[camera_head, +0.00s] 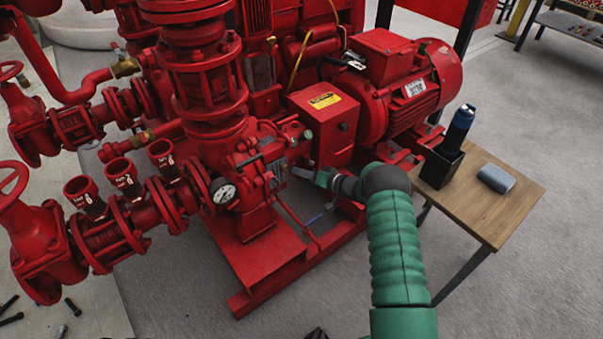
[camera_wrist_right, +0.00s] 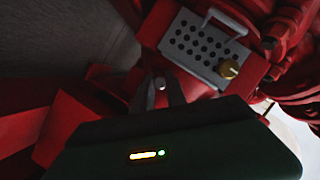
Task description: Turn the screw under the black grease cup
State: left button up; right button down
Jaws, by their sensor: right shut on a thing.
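Most of that piece is hidden between the fingers and behind the dark gripper body. I cannot clearly pick out the black grease cup in either view. My left gripper does not show.
A pressure gauge (camera_head: 224,193) sits left of my right gripper. A grey perforated plate (camera_wrist_right: 205,48) with a brass knob (camera_wrist_right: 229,69) is close to the fingers. A wooden table (camera_head: 505,215) with a black holder (camera_head: 438,167) stands right of my arm.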

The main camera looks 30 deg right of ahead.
jog(key=shift+d, duration=0.1)
jog(key=shift+s+a+f+n+t+h+p, duration=0.15)
jog(key=shift+n+h+p, duration=1.25)
jog(key=shift+n, duration=0.85)
jog(key=shift+a+f+n+t+h+p, duration=0.1)
jog(key=shift+n+t+h+p, duration=0.1)
jog(key=shift+n+h+p, duration=1.65)
jog(key=shift+s+a+f+n+t+h+p, duration=0.15)
jog(key=shift+n+h+p, duration=0.8)
jog(key=shift+n, duration=1.75)
jog(key=shift+w+r+h+b, duration=0.1)
jog(key=shift+r+h+b, duration=0.05)
jog(key=shift+h+b, duration=0.3)
jog(key=c, duration=1.4)
grip_release()
jog(key=shift+o, duration=0.3)
jog(key=shift+r, duration=0.1)
